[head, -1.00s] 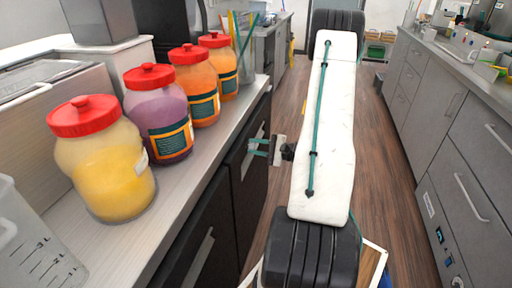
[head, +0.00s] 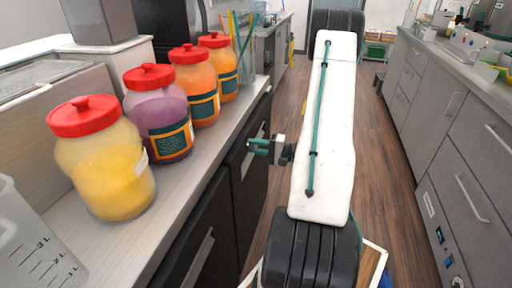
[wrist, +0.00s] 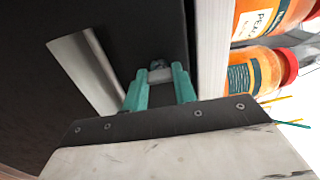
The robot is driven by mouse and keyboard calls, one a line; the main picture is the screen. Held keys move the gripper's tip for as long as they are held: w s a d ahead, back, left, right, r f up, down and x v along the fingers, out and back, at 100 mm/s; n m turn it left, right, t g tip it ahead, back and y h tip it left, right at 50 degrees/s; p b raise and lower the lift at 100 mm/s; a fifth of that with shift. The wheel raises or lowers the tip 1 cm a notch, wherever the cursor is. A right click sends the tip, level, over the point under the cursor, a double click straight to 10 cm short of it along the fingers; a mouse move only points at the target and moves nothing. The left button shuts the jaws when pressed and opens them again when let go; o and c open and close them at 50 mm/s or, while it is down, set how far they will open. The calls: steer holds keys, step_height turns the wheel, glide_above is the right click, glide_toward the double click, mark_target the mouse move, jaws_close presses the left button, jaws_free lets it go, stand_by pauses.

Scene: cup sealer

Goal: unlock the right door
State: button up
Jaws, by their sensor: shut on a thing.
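A black cabinet door (head: 253,187) is below the counter in the head view. It fills much of the wrist view (wrist: 140,32), with a pale handle (wrist: 84,72) on it. A small grey lock (wrist: 160,71) sits near the door's edge beside the light counter edge. My gripper (head: 252,146) is at the upper part of this door. In the wrist view its two green fingers (wrist: 160,84) are on either side of the lock, shut on it. The fingers partly hide the lock, and its turned position is hard to tell.
Another black door (head: 190,245) is nearer on the same cabinet. The counter (head: 165,188) above holds several red-lidded jars (head: 110,170) close to its edge. Grey drawers (head: 455,160) line the right side. The wooden floor (head: 385,150) between is clear.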

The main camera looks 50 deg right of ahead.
stand_by(0.3)
steer(key=o, duration=1)
steer(key=v, duration=0.7)
steer(key=shift+s, duration=0.4)
steer(key=shift+d, duration=0.15)
